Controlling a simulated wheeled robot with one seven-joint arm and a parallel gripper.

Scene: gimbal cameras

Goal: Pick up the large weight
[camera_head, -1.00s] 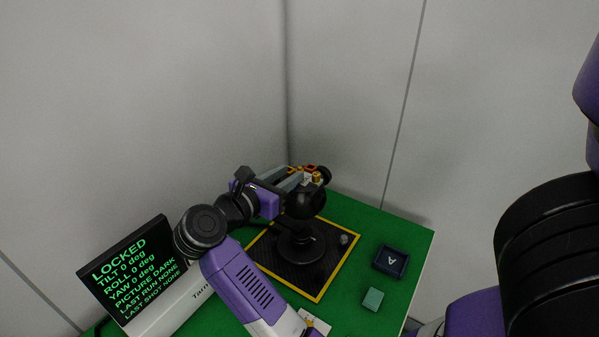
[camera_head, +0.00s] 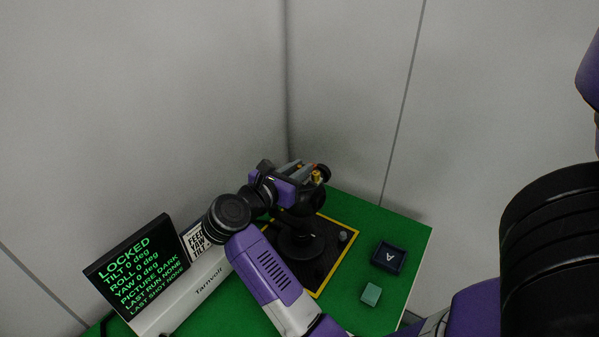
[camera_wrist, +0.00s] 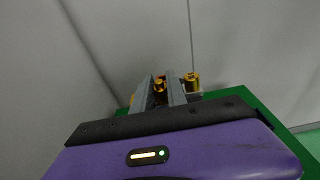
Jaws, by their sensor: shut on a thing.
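My gripper (camera_head: 305,172) is over the black gimbal stand (camera_head: 299,239), at the level of its top. In the wrist view its two grey fingers (camera_wrist: 160,76) are shut on a small brass piece (camera_wrist: 159,86). A second brass cylinder (camera_wrist: 192,82) stands just right of the fingers, outside them. In the head view a brass spot (camera_head: 317,176) shows beside the fingertips. I cannot tell which brass piece is the large weight. The fingers and wrist hide much of the stand's top.
The stand is on a black mat with a yellow border (camera_head: 340,262) on a green table (camera_head: 405,232). A dark tray marked A (camera_head: 389,256) and a teal block (camera_head: 371,294) lie to the right. A screen reading LOCKED (camera_head: 137,262) stands at left. Walls close off the back.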

